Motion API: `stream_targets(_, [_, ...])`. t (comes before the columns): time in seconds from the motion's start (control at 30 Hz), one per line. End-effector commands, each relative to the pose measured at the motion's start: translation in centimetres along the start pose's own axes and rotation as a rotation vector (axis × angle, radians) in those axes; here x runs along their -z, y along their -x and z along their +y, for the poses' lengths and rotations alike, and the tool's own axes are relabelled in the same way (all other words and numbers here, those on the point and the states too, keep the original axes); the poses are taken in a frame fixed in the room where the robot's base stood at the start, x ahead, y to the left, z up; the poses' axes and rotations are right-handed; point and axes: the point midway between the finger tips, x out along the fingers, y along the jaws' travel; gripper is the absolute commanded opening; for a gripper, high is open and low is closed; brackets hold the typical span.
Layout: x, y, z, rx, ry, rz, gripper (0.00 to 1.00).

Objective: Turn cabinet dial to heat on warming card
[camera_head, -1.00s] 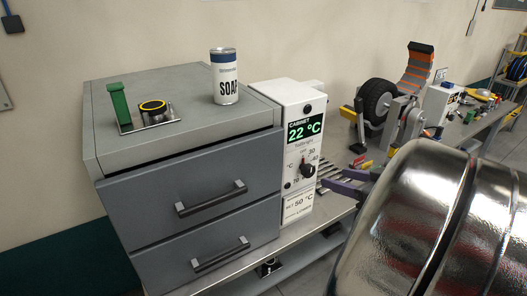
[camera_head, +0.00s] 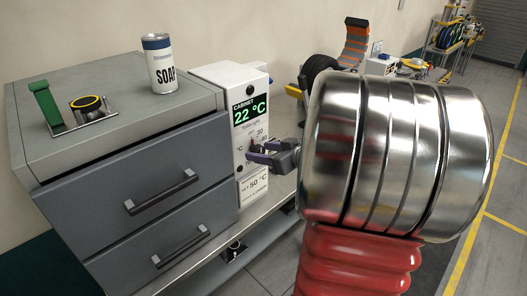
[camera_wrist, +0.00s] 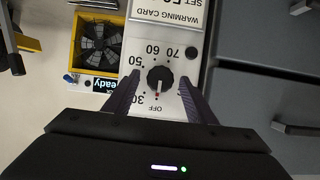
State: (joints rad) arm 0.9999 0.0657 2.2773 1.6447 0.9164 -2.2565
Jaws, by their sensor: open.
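The white cabinet control box (camera_head: 228,76) shows "CABINET 22 °C" on a green display (camera_head: 250,111). Its black dial (camera_wrist: 160,79) appears upside down in the wrist view, its red mark towards OFF, with a scale including 30, 50, 60 and 70. The warming card (camera_head: 253,186) below the dial reads "SET 50 °C" in the head view; the wrist view shows its heading and part of "SET". My gripper (camera_wrist: 160,82) is open, its dark purple fingers on either side of the dial. Contact cannot be told. In the head view my gripper (camera_head: 262,152) partly covers the dial.
The grey drawer cabinet (camera_head: 130,160) with handles stands left of the box. A soap can (camera_head: 160,64) and a green-handled fixture (camera_head: 80,112) stand on top. A yellow-framed fan (camera_wrist: 99,42) lies beside the box in the wrist view. Open floor lies right.

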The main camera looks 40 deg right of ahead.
Motion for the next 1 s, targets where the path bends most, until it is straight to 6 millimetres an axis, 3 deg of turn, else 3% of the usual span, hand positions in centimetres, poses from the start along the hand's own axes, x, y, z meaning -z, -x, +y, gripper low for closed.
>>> stream_targets(0.27, [0.01, -0.05, 0.04, -0.001, 0.001, 0.0, 0.5])
stream_targets(0.83, [0.0, -0.01, 0.06, -0.001, 0.0, 0.0, 0.1])
stream_targets(1.0, [0.02, 0.0, 0.23, -0.001, -0.004, 0.0, 0.1])
